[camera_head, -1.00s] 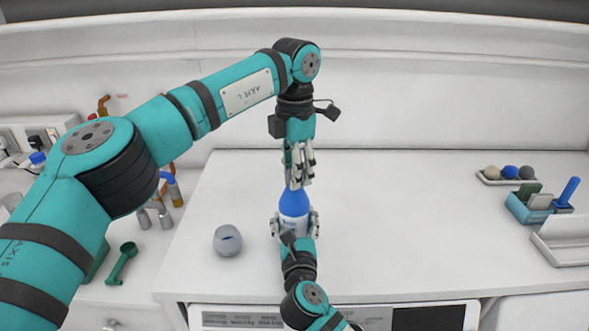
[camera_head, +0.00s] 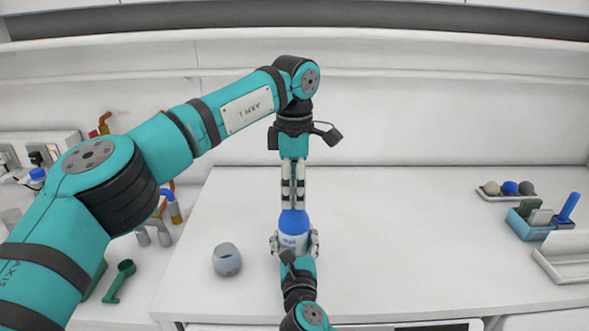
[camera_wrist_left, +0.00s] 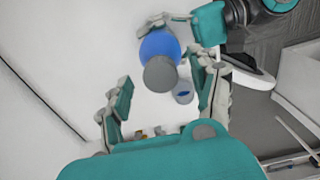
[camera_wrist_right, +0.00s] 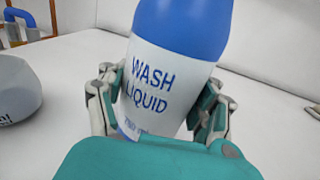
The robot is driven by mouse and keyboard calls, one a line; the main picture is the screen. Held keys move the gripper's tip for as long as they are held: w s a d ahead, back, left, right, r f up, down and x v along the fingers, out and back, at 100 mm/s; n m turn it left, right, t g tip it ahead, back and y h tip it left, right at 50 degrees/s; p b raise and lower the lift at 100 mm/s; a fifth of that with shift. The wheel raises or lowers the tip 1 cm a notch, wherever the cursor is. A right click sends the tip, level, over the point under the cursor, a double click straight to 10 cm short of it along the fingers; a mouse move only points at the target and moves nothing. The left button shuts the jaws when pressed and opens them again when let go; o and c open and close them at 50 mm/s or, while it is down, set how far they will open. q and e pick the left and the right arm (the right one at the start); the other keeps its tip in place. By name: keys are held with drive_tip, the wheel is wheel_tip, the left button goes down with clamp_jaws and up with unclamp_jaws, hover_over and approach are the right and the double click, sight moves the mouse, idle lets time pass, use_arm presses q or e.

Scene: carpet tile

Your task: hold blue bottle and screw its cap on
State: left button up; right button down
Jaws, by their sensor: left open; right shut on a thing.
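The blue bottle (camera_head: 293,229), with a white label reading "WASH LIQUID" in the right wrist view (camera_wrist_right: 155,90), stands on the white bench. My right gripper (camera_head: 293,246) is shut around its labelled body, with fingers on both sides. A grey cap (camera_wrist_left: 160,74) shows at the top of the bottle's blue shoulder in the left wrist view; I cannot tell how tightly it sits. My left gripper (camera_head: 293,203) points down just above the bottle and is open, its fingers apart with the cap between and beyond them in its wrist view.
A small grey container (camera_head: 227,260) stands left of the bottle. At the right are a tray of balls (camera_head: 507,190), a blue holder (camera_head: 530,222) and a white tray (camera_head: 565,257). The bench right of the bottle is clear.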

use_arm(q)
wheel_tip(320, 180, up, 12)
drive_tip(key=shift+f, duration=0.25)
idle(0.3)
use_arm(e)
drive_tip(key=shift+c, duration=0.6)
unclamp_jaws()
drive_tip(key=s, duration=0.8)
drive_tip(key=s+d, duration=0.1)
drive_tip(key=s, duration=0.3)
